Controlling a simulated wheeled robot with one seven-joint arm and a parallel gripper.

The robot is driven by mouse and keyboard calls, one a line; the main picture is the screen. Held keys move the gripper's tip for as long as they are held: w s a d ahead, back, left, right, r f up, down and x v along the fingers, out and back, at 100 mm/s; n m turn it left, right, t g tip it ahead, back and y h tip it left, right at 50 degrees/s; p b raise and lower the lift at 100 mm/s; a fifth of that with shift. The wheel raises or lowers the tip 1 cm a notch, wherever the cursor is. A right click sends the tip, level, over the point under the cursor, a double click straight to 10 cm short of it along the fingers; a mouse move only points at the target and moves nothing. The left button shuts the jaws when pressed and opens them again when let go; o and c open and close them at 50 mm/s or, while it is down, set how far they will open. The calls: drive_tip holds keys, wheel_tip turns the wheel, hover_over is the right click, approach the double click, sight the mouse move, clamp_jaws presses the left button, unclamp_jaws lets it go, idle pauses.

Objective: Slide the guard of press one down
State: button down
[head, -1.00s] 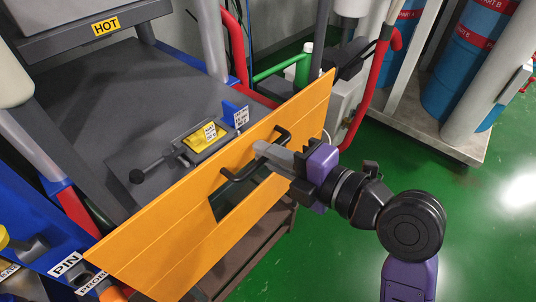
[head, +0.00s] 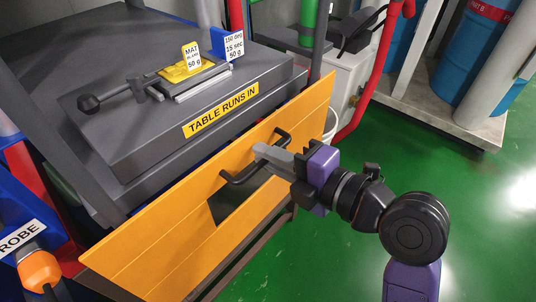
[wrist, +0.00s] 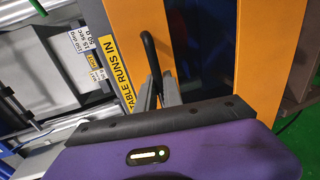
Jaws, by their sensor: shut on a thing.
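The orange guard (head: 165,240) of the press is a long panel with a dark window (head: 225,205) and a black bar handle (head: 238,178). It stands in front of the grey press table, with its top edge below the table top in the head view. My gripper (head: 264,152) is shut on the black handle. In the wrist view the gripper fingers (wrist: 158,92) close around the handle (wrist: 150,50), with the orange guard (wrist: 120,50) behind. The purple gripper body hides part of the guard in the wrist view.
The grey press table (head: 140,140) bears a "TABLE RUNS IN" label (head: 222,110), a small yellow-topped mould (head: 185,68) and a card (head: 228,44). An orange-tipped probe (head: 38,268) is at lower left. Blue drums (head: 475,55) stand at upper right. Green floor at right is clear.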

drive_tip(key=shift+d+f+b, duration=0.1)
drive_tip(key=shift+f+b, duration=0.45)
drive_tip(key=shift+f, duration=0.6)
drive_tip(key=c, duration=1.8)
unclamp_jaws()
drive_tip(key=shift+r, duration=0.2)
drive_tip(key=p+v, duration=0.1)
drive_tip(key=v, duration=0.6)
drive_tip(key=shift+s+d+r, duration=0.1)
drive_tip(key=shift+s+d, duration=0.15)
drive_tip(key=shift+s, duration=0.05)
